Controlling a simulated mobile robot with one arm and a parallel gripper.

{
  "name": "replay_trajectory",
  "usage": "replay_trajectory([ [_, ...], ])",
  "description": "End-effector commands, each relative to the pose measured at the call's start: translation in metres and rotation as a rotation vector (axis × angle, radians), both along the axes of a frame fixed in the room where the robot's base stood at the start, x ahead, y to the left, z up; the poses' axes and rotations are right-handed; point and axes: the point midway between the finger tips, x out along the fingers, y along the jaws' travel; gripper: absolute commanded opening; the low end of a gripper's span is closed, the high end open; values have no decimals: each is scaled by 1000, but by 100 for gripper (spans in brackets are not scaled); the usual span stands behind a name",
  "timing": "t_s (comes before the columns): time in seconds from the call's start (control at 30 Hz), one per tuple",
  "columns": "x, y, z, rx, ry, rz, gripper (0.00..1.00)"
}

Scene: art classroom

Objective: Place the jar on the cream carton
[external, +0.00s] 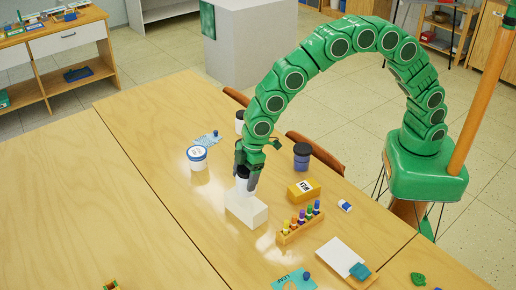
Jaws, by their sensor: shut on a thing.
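My green gripper (246,182) points down over the white, cream-looking carton (247,211) on the wooden table. It is shut on a small jar (242,184) with a pale body and what looks like a dark lid, mostly hidden between the fingers. The jar is upright, at the top of the carton. I cannot tell whether its bottom touches the carton or is slightly above it.
A white tub with a blue lid (197,158), a dark purple jar (301,157) and a white jar (239,122) stand nearby. A yellow box (303,190) and a rack of colored bottles (299,222) are right of the carton. The left tabletop (80,200) is mostly clear.

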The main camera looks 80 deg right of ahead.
Motion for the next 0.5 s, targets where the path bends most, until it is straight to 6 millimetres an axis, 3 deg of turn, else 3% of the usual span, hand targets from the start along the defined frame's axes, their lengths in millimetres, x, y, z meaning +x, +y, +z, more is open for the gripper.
replay_trajectory([
  [0.17, 5, 2, -7, 0, 0, 0, 30],
  [0.4, 5, 2, -36, 1, -1, 0, 30],
  [0.5, 6, 3, -37, 1, -2, 0, 30],
])
